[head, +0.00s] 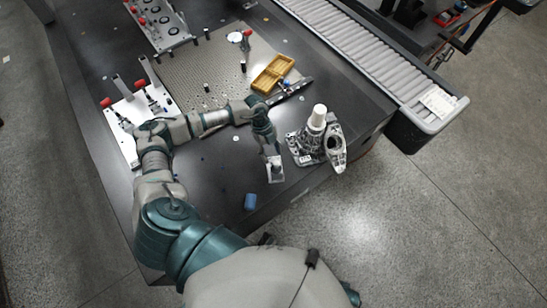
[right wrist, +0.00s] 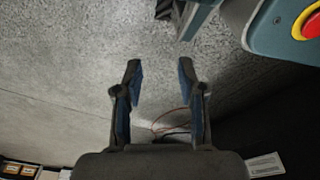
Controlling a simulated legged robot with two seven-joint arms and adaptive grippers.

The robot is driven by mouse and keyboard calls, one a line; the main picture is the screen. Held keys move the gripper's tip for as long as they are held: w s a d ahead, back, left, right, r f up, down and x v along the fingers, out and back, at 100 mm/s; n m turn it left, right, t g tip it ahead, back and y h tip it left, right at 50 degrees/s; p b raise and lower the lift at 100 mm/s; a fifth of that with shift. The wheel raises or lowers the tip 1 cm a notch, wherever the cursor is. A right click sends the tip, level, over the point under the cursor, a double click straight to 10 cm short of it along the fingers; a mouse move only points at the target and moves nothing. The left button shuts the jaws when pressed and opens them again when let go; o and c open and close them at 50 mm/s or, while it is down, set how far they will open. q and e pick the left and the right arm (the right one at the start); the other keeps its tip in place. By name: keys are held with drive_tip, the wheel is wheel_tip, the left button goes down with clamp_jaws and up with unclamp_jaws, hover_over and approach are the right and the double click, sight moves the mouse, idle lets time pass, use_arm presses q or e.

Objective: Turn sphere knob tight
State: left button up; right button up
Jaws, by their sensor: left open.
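I cannot single out the sphere knob for certain. Red knobs (head: 139,83) show on the white fixture plate at the left. My left gripper (head: 274,175) is open and points down over the dark table near its front edge, apart from these. It is just left of a grey metal casting with a white cylinder on top (head: 318,115). My right gripper (right wrist: 160,68) is open and empty above the concrete floor.
A yellow tray (head: 272,74) lies on the perforated plate's right side. A blue cylinder (head: 250,201) is near the table's front edge. A roller conveyor (head: 365,45) runs along the right. A red and yellow button (right wrist: 308,22) shows at the right wrist view's upper right.

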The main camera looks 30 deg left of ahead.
use_arm(q)
drive_tip(key=shift+x, duration=1.5)
use_arm(e)
drive_tip(key=shift+w+a+r, duration=0.1)
drive_tip(key=shift+w+r, duration=0.4)
drive_tip(key=shift+w, duration=0.05)
use_arm(q)
clamp_jaws()
